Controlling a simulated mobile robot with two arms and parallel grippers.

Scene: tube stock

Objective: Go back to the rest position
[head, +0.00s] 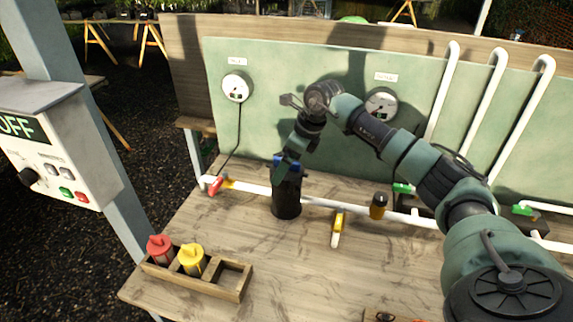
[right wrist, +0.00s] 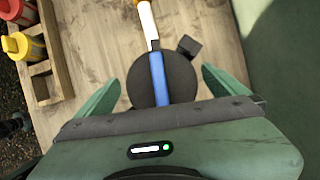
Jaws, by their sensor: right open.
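My right arm reaches in from the right in the head view. Its green-fingered gripper (head: 288,160) points down at a black cylinder (head: 286,196) with a blue bar (right wrist: 157,75) across its top, standing upright on the workbench. In the right wrist view the two fingers of this gripper (right wrist: 162,76) are spread wide, one on each side of the round black top, with visible gaps. The fingers partly cover the cylinder's top in the head view. My left gripper is not in view.
A wooden rack (head: 197,281) holds red (head: 160,248) and yellow (head: 191,260) capped containers; one slot is empty. A white pipe (head: 255,189) with valves runs along the bench. A green panel (head: 300,75) with gauges stands behind. A control box (head: 55,140) reads OFF. The bench front is mostly clear.

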